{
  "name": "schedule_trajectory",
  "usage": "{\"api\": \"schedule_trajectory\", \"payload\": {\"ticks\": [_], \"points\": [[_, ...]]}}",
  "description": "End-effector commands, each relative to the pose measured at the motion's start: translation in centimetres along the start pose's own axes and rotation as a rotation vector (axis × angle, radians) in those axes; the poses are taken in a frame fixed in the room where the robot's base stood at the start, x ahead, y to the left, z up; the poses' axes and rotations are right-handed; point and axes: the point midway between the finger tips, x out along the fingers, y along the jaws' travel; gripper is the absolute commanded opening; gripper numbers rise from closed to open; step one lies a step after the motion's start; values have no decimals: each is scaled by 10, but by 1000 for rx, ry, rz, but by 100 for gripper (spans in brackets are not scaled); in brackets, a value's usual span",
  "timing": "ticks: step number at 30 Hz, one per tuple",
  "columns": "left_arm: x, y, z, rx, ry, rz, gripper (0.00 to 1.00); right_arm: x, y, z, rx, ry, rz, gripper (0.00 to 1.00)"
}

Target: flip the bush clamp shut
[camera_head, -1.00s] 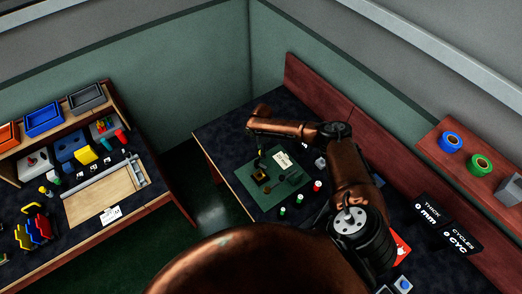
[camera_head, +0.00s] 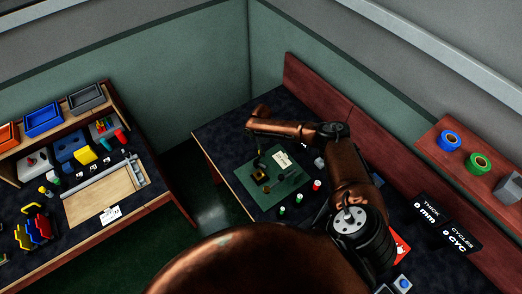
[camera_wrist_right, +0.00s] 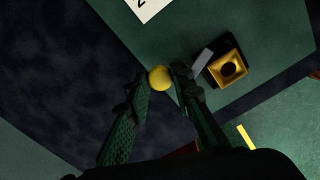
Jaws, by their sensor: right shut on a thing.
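The bush clamp's brass square block (camera_wrist_right: 228,68) has a round dark hole and lies at the right of the right wrist view, with a grey piece (camera_wrist_right: 202,60) beside it. In the head view the block (camera_head: 260,176) sits small on a green mat (camera_head: 291,185). My right gripper (camera_wrist_right: 160,78) is shut on a yellow round knob (camera_wrist_right: 160,76) beside the block. Whether the knob joins the clamp is hidden. In the head view the right gripper (camera_head: 258,160) hangs just above the block. My left gripper is not in view.
Red, green and white small parts (camera_head: 299,197) stand at the mat's near edge. A white label (camera_head: 282,160) lies on the mat. A second bench (camera_head: 70,190) with bins and tools stands at the left, across a gap. A shelf (camera_head: 470,160) with tape rolls is at the right.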

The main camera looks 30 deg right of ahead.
Motion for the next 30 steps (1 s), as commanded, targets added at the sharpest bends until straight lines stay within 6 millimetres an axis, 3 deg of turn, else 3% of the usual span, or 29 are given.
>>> {"api": "schedule_trajectory", "payload": {"ticks": [12,24,25,30], "points": [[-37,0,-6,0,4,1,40,-3,-14,8,351,2,-2,0],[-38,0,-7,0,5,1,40,0,-15,10,404,1,0,0],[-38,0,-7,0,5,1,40,0,-15,10,404,1,0,23],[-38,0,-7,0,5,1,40,0,-15,10,403,1,0,35]]}}
